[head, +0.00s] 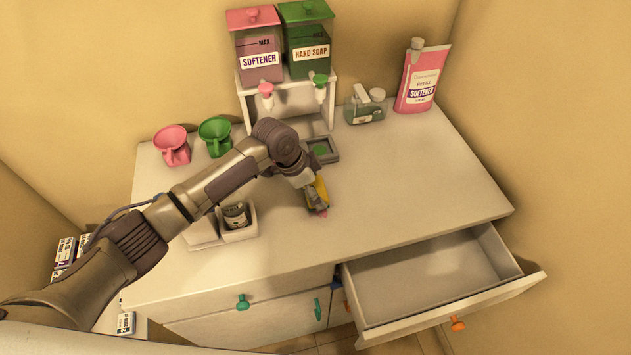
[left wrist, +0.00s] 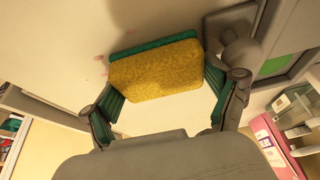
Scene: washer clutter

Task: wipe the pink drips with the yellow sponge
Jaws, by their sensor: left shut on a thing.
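The yellow sponge (head: 321,189) is in my left gripper (head: 316,200), low over the middle of the white counter (head: 420,188). In the left wrist view the sponge (left wrist: 155,80) shows a yellow face and a green backing, between the two fingers of the gripper (left wrist: 165,88). I cannot tell whether it touches the counter. Small pink drips (left wrist: 99,57) show on the pale surface beside the sponge in that view. In the head view a pink spot (head: 323,215) lies just in front of the sponge; the arm and sponge may hide others. My right gripper is out of view.
A grey tray (head: 333,157) lies just behind the gripper, below the dispenser stand (head: 287,102). A white caddy (head: 241,235) holding a jar stands left. Pink (head: 171,146) and green (head: 214,137) cups stand behind the arm. An open drawer (head: 430,278) juts out front right. The counter's right side is clear.

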